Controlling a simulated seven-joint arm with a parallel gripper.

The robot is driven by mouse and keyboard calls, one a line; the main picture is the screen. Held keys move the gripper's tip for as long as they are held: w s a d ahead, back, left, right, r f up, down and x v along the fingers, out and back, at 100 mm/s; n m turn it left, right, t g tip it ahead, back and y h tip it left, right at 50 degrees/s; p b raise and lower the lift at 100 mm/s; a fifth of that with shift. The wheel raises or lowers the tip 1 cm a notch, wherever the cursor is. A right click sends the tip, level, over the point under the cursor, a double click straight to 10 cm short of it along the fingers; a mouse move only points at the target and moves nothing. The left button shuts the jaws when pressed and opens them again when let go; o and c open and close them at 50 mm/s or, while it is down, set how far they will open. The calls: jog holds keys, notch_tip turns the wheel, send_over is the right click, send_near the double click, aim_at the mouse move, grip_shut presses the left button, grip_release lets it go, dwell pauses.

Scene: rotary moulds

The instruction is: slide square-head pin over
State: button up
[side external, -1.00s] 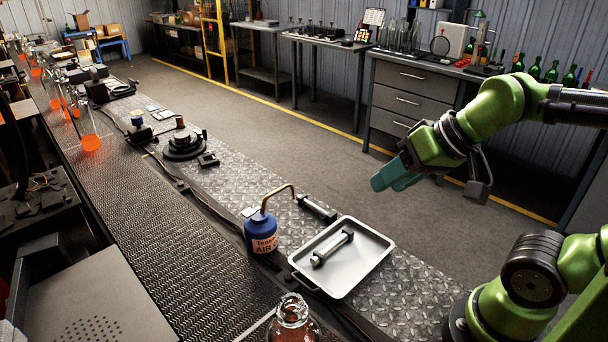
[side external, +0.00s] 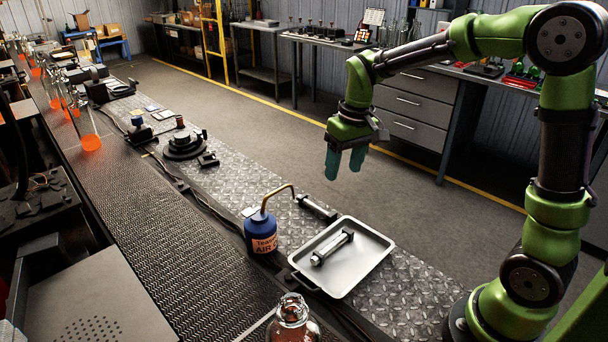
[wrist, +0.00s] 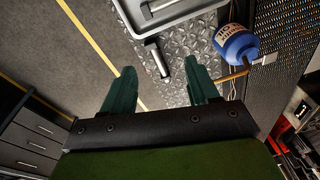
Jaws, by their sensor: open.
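A metal pin with block-like ends (side external: 332,248) lies in a shallow light grey tray (side external: 372,262) on the tread-plate bench. A second, darker pin-like piece (side external: 317,208) lies on the plate just beyond the tray; I cannot tell for sure which one is the square-head pin. In the wrist view this second piece (wrist: 157,58) shows between my fingers, with the tray (wrist: 190,12) at the top edge. My gripper (side external: 344,168) is open and empty, its teal fingers pointing down, held in the air above and beyond both pieces.
A blue oil can (side external: 261,234) with a curved brass spout stands left of the tray, its spout reaching close to the darker piece. A glass bottle (side external: 292,318) stands at the near edge. A round dark fixture (side external: 184,146) sits farther along the bench.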

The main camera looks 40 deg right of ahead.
jog(key=w, duration=0.1)
jog(key=w+d+n, duration=0.1)
jog(key=w+d+n+g, duration=0.1)
jog(key=w, duration=0.1)
jog(key=shift+d+f+h, duration=0.15)
jog(key=shift+f+h, duration=0.1)
jog(key=shift+h, duration=0.05)
send_near(333, 215)
notch_tip(333, 215, down, 9)
jog(key=shift+w+d+f, duration=0.1)
jog(key=shift+w+f, duration=0.05)
jog(key=shift+f, duration=0.1)
dwell(0.4)
jog(key=shift+c, duration=0.4)
grip_shut()
